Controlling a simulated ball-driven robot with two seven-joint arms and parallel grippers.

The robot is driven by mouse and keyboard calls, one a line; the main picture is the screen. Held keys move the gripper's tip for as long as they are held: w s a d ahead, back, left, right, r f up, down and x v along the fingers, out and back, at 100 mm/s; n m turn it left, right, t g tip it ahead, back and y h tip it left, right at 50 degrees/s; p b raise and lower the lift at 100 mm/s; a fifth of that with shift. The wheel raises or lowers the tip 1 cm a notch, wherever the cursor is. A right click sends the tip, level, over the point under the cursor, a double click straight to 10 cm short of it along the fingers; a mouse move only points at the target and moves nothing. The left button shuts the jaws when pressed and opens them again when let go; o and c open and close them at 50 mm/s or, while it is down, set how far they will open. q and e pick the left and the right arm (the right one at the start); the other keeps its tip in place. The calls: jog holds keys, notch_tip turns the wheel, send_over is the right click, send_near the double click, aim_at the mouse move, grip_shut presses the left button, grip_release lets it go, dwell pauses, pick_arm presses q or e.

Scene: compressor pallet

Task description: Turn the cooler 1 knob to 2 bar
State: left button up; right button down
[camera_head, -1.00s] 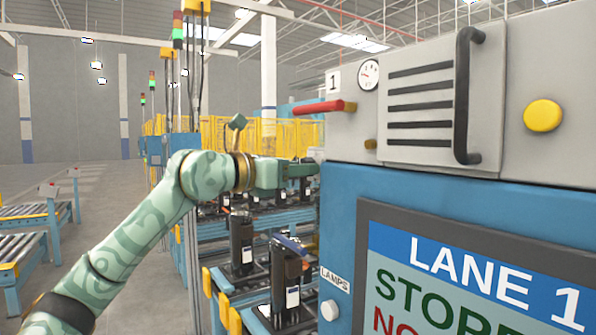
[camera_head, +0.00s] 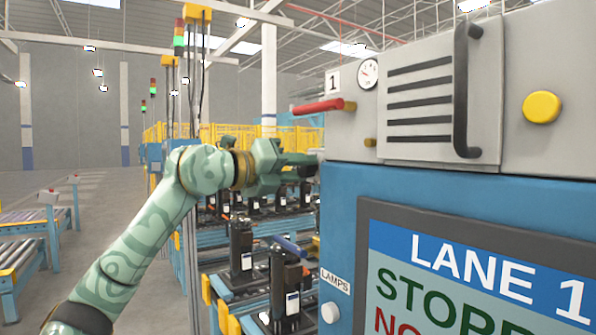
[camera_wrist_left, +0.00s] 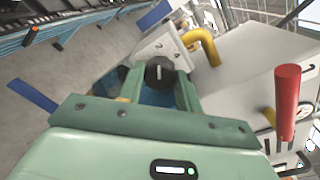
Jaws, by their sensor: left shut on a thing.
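The black knob (camera_wrist_left: 160,73) with a pale pointer line sits on a light plate on the cabinet's side, in the left wrist view. My left gripper (camera_wrist_left: 159,84) has its two green fingers on either side of the knob and is shut on it. In the head view my left gripper (camera_head: 312,160) reaches the cabinet's left side, and the knob is hidden there. A round white gauge (camera_head: 368,74) sits above on the front, beside the number 1 label (camera_head: 333,80); its needle is too small to read exactly. My right gripper is in neither view.
A red handle (camera_head: 318,106) sticks out left above my gripper; it also shows in the left wrist view (camera_wrist_left: 286,100). A yellow bent pipe (camera_wrist_left: 206,44) is close beside the knob. Below my gripper stand racks with black units (camera_head: 286,275).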

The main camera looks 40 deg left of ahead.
pick_arm(q)
jog(key=shift+r+n, duration=0.1)
jog(key=shift+n, duration=0.2)
jog(key=o, duration=1)
jog(key=shift+a, duration=0.1)
jog(key=b+v, duration=1)
jog(key=v, duration=0.6)
jog(key=shift+s, duration=0.1)
